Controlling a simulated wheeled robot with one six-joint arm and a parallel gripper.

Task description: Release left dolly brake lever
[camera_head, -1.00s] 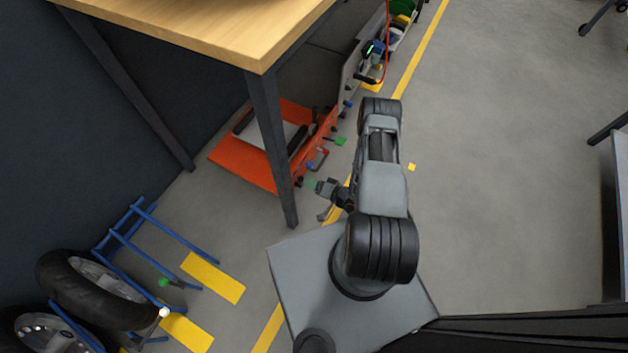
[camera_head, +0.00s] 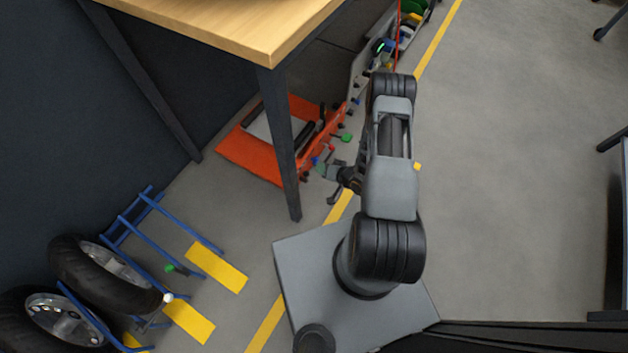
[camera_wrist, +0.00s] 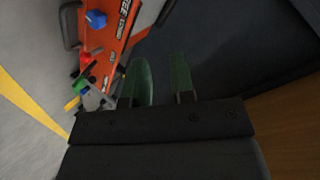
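A blue tubular frame (camera_head: 128,262), which looks like a wheel dolly, stands at the lower left of the head view beside black tyres. A green knob (camera_head: 170,268) and a white ball end (camera_head: 168,298) show on its near side; I cannot tell which belongs to a brake lever. My gripper (camera_head: 325,172) is in the middle of the head view, near the orange unit and well to the right of the blue frame. In the wrist view my gripper (camera_wrist: 161,82) has two green fingers apart with nothing between them. The blue frame is not in the wrist view.
An orange unit (camera_head: 245,157) with coloured knobs stands under a wooden table (camera_head: 225,30); it also shows in the wrist view (camera_wrist: 115,35). A table leg (camera_head: 281,150) stands between my gripper and the blue frame.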

